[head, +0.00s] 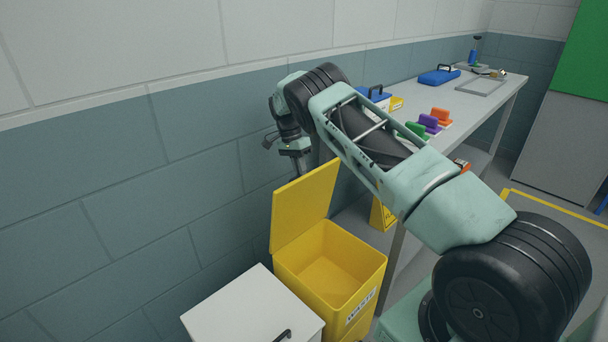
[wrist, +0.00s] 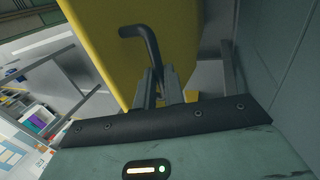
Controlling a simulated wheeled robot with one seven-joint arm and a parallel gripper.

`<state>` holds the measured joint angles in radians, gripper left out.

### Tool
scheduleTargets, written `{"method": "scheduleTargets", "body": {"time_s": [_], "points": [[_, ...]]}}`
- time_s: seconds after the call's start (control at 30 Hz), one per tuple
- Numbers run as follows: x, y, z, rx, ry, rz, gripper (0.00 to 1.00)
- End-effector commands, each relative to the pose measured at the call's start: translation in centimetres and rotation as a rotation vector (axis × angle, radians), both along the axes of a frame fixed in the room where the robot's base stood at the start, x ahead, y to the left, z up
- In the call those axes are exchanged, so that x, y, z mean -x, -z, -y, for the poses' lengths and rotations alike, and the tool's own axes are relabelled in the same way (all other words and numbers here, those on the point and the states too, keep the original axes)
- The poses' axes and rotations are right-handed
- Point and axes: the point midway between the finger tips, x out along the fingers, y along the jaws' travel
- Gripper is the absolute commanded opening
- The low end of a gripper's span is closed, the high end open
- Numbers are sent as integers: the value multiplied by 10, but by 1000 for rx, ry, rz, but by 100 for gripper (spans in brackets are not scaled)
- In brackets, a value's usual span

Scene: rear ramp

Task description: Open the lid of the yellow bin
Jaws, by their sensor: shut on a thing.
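The yellow bin (head: 312,299) stands low by the wall, with a waste label on its side. Its yellow lid (head: 300,208) is raised and nearly upright, leaning a little toward the wall, and the inside of the bin shows. My gripper (head: 301,165) is at the lid's upper edge. In the wrist view the gripper's fingers (wrist: 158,88) are shut on the black bent handle (wrist: 140,32) on the yellow lid panel (wrist: 96,40). The lid partly hides the fingertips in the head view.
A white-topped bin (head: 255,308) with a black handle stands beside the yellow bin, at its left. A long workbench (head: 480,112) along the wall carries blue cases and coloured blocks. The tiled wall is close behind the lid.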

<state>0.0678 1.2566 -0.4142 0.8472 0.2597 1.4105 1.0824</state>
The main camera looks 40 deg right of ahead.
Motion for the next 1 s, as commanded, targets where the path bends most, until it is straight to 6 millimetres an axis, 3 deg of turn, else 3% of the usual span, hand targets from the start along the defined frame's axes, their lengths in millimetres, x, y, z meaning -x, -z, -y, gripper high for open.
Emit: {"method": "scheduleTargets", "body": {"time_s": [0.03, 0.5, 0.53, 0.6, 1.0], "points": [[-3, 10, -5, -9, -5, 6, 0], [-7, 8, -8, -10, -8, 12, 0], [-7, 8, -8, -10, -9, 11, 16], [-7, 8, -8, -10, -8, 11, 33], [-6, 4, -3, -3, -4, 9, 33]]}}
